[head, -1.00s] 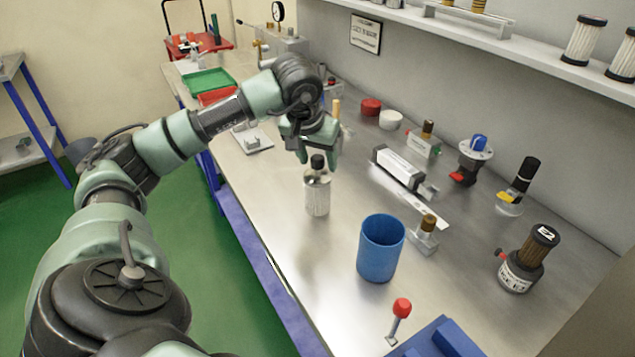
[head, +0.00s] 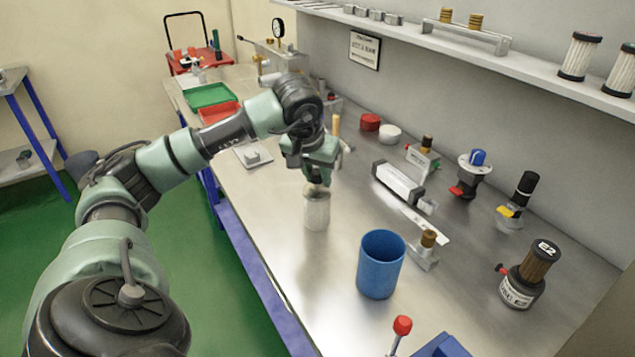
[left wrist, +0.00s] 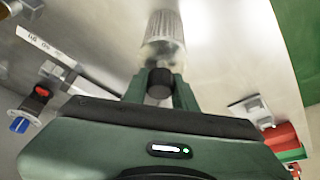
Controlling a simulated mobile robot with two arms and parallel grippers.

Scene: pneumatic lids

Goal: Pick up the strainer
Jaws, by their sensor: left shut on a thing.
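The strainer appears to be the pale cylinder (head: 316,211) standing upright on the steel bench, left of the blue cup. In the left wrist view it shows as a ribbed, whitish body (left wrist: 163,27) with a clear part and a black knob (left wrist: 159,84). My left gripper (head: 318,182) is above it in the head view and hides its top. In the left wrist view my left gripper's fingers (left wrist: 160,92) are shut on the black knob, one on each side. My right gripper is not in view.
A blue cup (head: 380,265) stands close on the right. Green (head: 208,95) and red (head: 219,111) trays lie at the far left. A shelf (head: 480,45) runs above the bench.

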